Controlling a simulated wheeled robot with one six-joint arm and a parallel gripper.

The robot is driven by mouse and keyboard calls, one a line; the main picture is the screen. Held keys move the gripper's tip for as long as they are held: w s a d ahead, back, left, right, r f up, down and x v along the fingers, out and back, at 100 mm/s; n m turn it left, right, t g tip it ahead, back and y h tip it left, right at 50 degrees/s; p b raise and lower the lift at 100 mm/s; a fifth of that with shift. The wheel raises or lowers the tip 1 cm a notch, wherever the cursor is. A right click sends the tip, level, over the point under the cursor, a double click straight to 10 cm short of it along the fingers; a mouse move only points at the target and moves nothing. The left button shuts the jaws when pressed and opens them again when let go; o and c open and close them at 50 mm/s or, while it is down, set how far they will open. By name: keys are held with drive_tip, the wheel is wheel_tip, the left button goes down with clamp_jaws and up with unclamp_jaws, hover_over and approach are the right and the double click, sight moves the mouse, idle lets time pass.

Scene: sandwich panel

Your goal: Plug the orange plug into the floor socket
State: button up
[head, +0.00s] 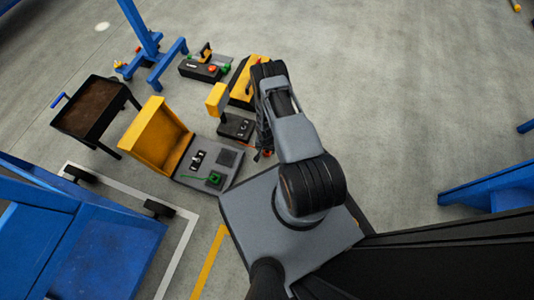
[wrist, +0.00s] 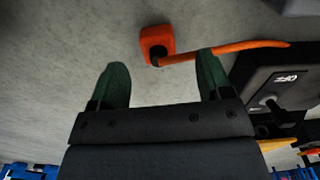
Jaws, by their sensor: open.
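In the wrist view an orange block (wrist: 157,42), apparently the orange plug, lies on the grey floor with an orange cord (wrist: 235,47) running off to the right. My gripper (wrist: 164,75) is open with its two green fingers apart. The block sits just beyond the fingertips, roughly in line with the gap between them, and nothing is held. The cord passes by the tip of the right-hand finger; I cannot tell whether they touch. In the head view my arm hides the gripper and most of this area. I cannot make out the floor socket for certain in either view.
A black box with an OFF label (wrist: 285,85) stands close by the right-hand finger. In the head view a grey panel with a yellow hood (head: 155,135), a black box with a yellow post (head: 236,127) and a brown-topped cart (head: 92,108) stand left of my arm.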

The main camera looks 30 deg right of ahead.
sight(267, 152)
idle(0.3)
wheel_tip(267, 152, down, 5)
drive_tip(key=b, duration=0.3)
drive_tip(key=shift+s+f+b, duration=0.15)
drive_tip(key=shift+f+b, duration=0.05)
drive_tip(key=shift+b, duration=0.2)
drive_tip(key=shift+r, duration=0.1)
drive_tip(key=c, duration=1)
drive_tip(key=shift+o, duration=0.2)
drive_tip(key=shift+r, duration=0.1)
